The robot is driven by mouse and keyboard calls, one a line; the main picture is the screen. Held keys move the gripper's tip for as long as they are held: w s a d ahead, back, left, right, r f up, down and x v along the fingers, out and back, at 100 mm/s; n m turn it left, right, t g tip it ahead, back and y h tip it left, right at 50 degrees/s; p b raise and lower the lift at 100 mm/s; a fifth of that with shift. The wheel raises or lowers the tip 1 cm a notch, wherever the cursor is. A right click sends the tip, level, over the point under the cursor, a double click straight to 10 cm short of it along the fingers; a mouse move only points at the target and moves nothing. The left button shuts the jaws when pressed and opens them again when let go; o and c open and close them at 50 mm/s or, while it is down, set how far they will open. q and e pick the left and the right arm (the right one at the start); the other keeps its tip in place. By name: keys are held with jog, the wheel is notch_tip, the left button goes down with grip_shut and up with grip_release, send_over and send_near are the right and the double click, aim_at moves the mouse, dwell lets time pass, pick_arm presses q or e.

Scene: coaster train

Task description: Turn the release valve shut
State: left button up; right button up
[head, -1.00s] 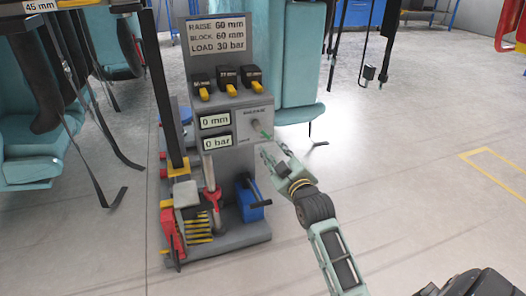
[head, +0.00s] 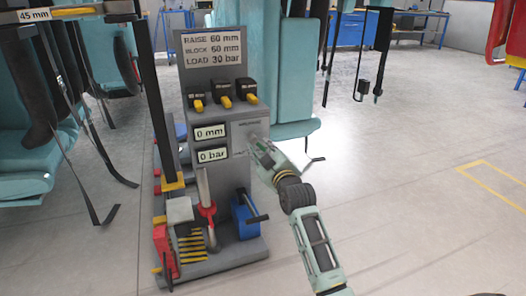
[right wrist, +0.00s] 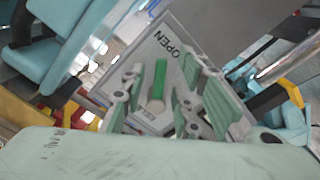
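The release valve handle shows in the right wrist view as a green bar (right wrist: 160,78) with a grey stem, in front of a grey panel (right wrist: 180,42) marked OPEN. The other marking by the handle is hard to read. My right gripper (right wrist: 164,84) is open, with its fingers on either side of the handle. A gap shows on both sides; I cannot tell any contact. In the head view my right gripper (head: 258,146) is at the right of the test stand's front panel and mostly hides the valve. My left gripper is not in view.
The grey stand (head: 232,122) has a sign (head: 212,46) reading RAISE 60 mm, BLOCK 60 mm, LOAD 30 bar. Displays read 0 mm (head: 210,132) and 0 bar (head: 212,155). A blue pump (head: 246,214) sits below.

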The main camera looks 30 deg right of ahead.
jog(key=shift+c, duration=0.5)
grip_shut()
jog(key=shift+r, duration=0.1)
